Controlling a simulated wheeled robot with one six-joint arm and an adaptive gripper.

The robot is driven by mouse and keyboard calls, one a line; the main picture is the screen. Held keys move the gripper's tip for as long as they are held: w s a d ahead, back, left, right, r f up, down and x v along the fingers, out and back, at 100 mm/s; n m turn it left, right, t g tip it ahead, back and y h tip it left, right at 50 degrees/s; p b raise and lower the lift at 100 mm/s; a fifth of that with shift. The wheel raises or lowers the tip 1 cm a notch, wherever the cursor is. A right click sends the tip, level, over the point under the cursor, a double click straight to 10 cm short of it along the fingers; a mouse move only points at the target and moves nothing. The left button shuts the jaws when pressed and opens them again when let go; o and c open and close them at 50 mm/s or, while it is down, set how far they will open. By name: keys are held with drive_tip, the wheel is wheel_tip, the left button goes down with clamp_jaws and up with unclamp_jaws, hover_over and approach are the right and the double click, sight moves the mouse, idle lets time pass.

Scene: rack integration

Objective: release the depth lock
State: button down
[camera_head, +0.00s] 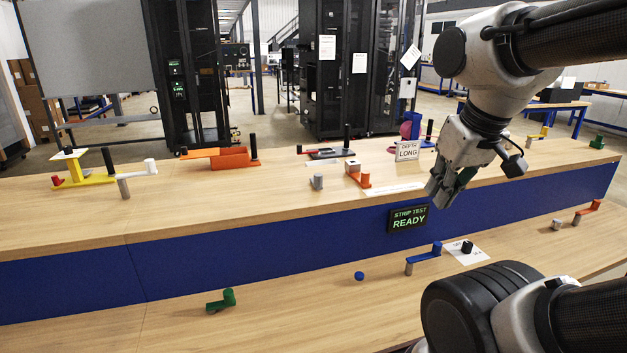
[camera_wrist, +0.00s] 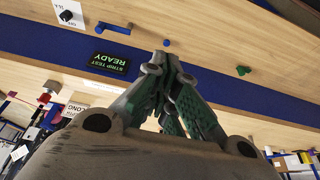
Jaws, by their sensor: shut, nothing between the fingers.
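An orange lever with a knob (camera_head: 359,177) lies left of the sign. No part is plainly labelled as the lock, so I cannot tell which one it is. My gripper (camera_head: 439,196) is shut and empty, pointing down in front of and right of the sign, apart from it. Its closed fingers also show in the wrist view (camera_wrist: 167,58).
A STRIP TEST READY display (camera_head: 408,218) is on the blue front panel (camera_head: 290,235). The lower shelf holds a blue lever (camera_head: 424,253), a blue button (camera_head: 359,276) and a green part (camera_head: 222,300). A yellow fixture (camera_head: 82,178) and an orange block (camera_head: 230,159) stand left on the upper bench.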

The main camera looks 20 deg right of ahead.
drive_tip(key=w+a+r+m+g+h, duration=0.15)
drive_tip(key=w+a, duration=0.25)
drive_tip(key=w, duration=0.4)
drive_tip(key=w+a+m, duration=0.3)
drive_tip(key=w, duration=0.5)
drive_tip(key=w+a+f+m+h, duration=0.1)
drive_tip(key=w+a+f+m, duration=0.2)
drive_tip(key=w+a, duration=0.6)
drive_tip(key=a, duration=0.3)
drive_tip(key=shift+w+t, duration=0.2)
drive_tip(key=shift+t, duration=0.15)
drive_tip(key=shift+f, duration=0.1)
